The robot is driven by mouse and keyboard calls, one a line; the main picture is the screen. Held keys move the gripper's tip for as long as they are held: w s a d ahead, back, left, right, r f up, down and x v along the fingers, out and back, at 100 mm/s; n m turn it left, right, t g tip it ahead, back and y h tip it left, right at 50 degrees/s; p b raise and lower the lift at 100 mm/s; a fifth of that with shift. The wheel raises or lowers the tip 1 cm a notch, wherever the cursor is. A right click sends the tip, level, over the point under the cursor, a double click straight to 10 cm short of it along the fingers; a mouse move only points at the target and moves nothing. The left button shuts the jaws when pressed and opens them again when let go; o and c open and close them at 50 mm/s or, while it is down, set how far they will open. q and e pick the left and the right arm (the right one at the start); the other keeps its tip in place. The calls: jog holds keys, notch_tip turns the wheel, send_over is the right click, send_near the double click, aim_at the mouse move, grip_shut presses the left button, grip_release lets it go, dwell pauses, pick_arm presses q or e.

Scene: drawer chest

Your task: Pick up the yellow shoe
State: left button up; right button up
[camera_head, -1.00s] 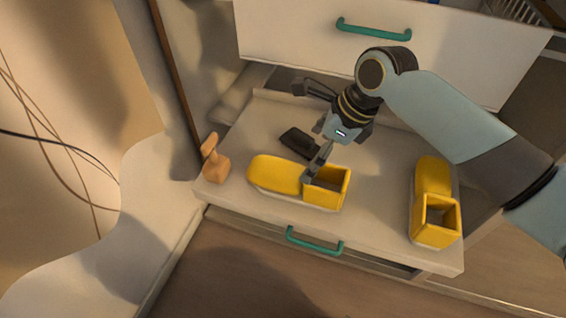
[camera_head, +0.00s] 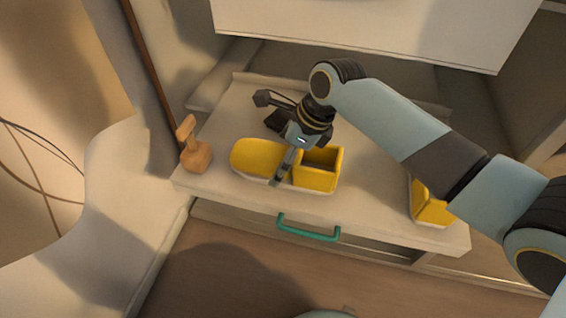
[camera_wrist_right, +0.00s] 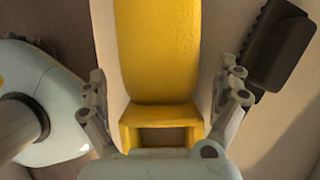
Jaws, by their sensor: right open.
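In the right wrist view this shoe (camera_wrist_right: 158,50) runs between the two open fingers (camera_wrist_right: 166,100), which stand apart on either side. I cannot tell if they touch it. My left gripper is not in view.
A dark object (camera_head: 277,120) lies behind the shoe.

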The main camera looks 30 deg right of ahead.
jog(key=shift+f, duration=0.15)
jog(key=c, duration=1.5)
